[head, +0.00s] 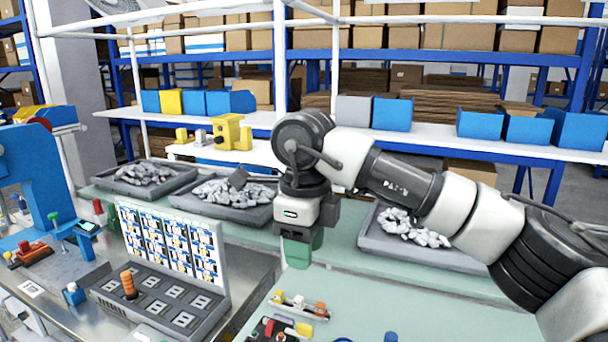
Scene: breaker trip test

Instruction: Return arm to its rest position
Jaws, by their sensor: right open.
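My right arm comes in from the right side of the head view and bends down at a dark wrist joint. My right gripper (299,246) points down above the green work table (370,300), near the table's middle. It is open, and I see nothing held in it. The gap between its fingertips and the table is hard to judge. My left gripper is not in view.
Grey trays (366,240) of pale parts line the table's back. At left stand a grey fixture (215,318) with an orange peg (129,284), an upright picture board (128,212) and a blue press (25,170). Small tools (300,305) lie in front.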

